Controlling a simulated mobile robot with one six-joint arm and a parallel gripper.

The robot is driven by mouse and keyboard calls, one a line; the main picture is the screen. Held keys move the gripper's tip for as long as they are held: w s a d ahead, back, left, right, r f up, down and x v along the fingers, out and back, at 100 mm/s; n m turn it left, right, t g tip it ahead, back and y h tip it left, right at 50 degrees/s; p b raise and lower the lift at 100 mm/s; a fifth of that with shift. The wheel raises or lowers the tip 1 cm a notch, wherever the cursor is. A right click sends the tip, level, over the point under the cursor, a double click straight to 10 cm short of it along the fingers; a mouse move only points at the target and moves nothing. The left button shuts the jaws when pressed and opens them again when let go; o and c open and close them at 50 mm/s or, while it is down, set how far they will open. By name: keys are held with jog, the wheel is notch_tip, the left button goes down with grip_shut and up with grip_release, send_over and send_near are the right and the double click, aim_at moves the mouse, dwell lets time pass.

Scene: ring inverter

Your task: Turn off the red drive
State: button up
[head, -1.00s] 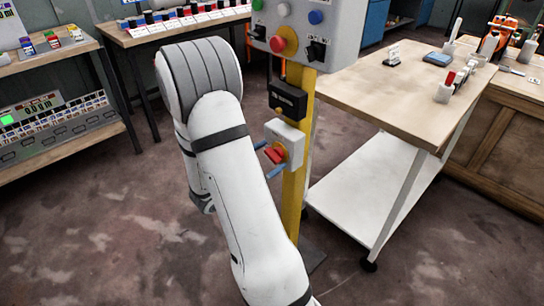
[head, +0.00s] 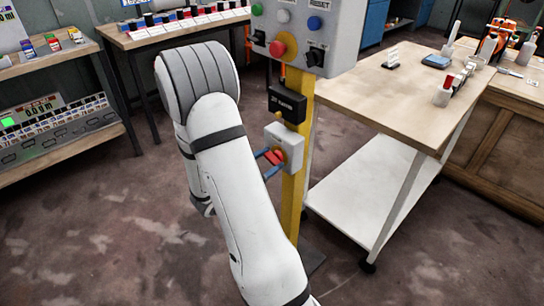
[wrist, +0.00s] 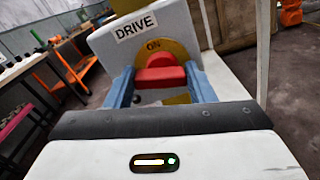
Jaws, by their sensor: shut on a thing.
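The red drive switch is a red handle (wrist: 160,76) on a yellow disc in a pale box (wrist: 145,27) labelled DRIVE. The word ON shows just above the handle in the wrist view; the rest of the disc is mostly hidden. In the head view the box (head: 288,139) is fixed to a yellow post, with the red handle (head: 274,157) on its front. My gripper (wrist: 161,88) has a blue finger on each side of the handle and is shut on it. In the head view my gripper (head: 267,161) reaches it from the left, partly hidden by my arm.
The yellow post (head: 294,190) carries a black box (head: 287,103) and a grey control panel (head: 320,25) with buttons above the switch. A wood-topped cart (head: 385,95) stands close on the right. A bench (head: 175,30) is behind on the left.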

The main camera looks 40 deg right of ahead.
jog(key=shift+w+r+n+p, duration=0.15)
jog(key=shift+r+n+p, duration=0.15)
jog(key=shift+n+p, duration=0.75)
jog(key=shift+f+n+p, duration=0.25)
jog(key=shift+n+p, duration=0.05)
jog(key=shift+n, duration=0.45)
jog(key=o, duration=1)
jog(key=shift+a, duration=0.1)
jog(key=a, duration=0.7)
jog(key=shift+s+a, duration=0.3)
jog(key=shift+a, duration=0.05)
